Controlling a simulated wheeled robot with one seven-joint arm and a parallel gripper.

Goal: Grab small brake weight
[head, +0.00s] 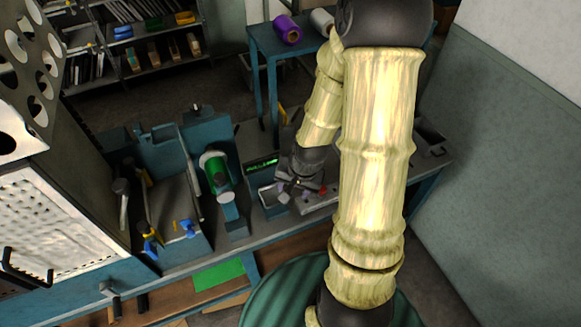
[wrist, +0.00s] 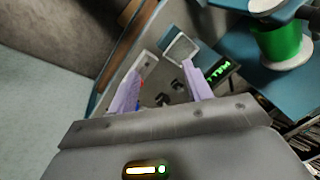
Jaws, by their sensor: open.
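My gripper (head: 302,196) is over the workbench just right of the green-lit display in the head view. In the wrist view, my gripper (wrist: 163,74) has its two pale lavender fingers apart with nothing held between them. Small dark pieces (wrist: 163,101) lie on the grey surface seen between the fingers. One or more may be the small brake weight, but they are too small to tell apart. The wrist and fingers hide most of this spot in the head view.
A display with green characters (wrist: 219,72) and a square open tray (wrist: 182,49) stand close by the fingers. A green spool (head: 217,172) stands to the left on the bench. Blue-handled tools (head: 150,245) lie further left. A wall (head: 500,170) rises at the right.

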